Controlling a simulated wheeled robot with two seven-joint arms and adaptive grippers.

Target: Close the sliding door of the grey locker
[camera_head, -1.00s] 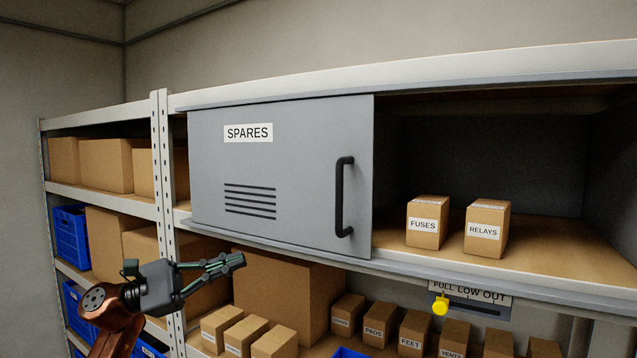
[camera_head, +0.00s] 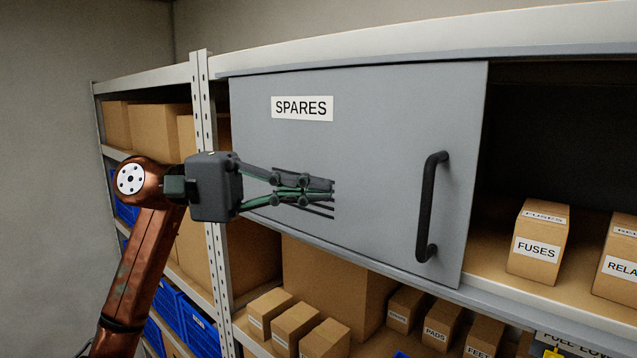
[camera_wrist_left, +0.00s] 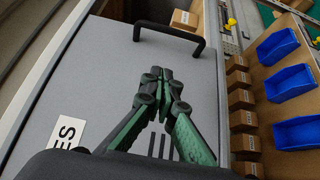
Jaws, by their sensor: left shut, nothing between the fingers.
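The grey sliding door (camera_head: 380,120) labelled SPARES covers the left part of the locker, and the right part stands open. Its black vertical handle (camera_head: 432,207) is near the door's right edge. My left gripper (camera_head: 333,192) is shut and empty, in front of the door, left of the handle and pointing toward it; it hides part of the vent slots. In the left wrist view the fingers (camera_wrist_left: 155,75) are shut over the door face, with the handle (camera_wrist_left: 170,36) beyond the tips, apart from them. I cannot tell whether the fingers touch the door. My right gripper is not seen.
Inside the open part stand a FUSES box (camera_head: 538,243) and a RELAYS box (camera_head: 616,255). A shelf upright (camera_head: 208,150) is left of the door. Small cartons (camera_head: 295,325) fill the shelf below; blue bins (camera_head: 185,315) stand lower left.

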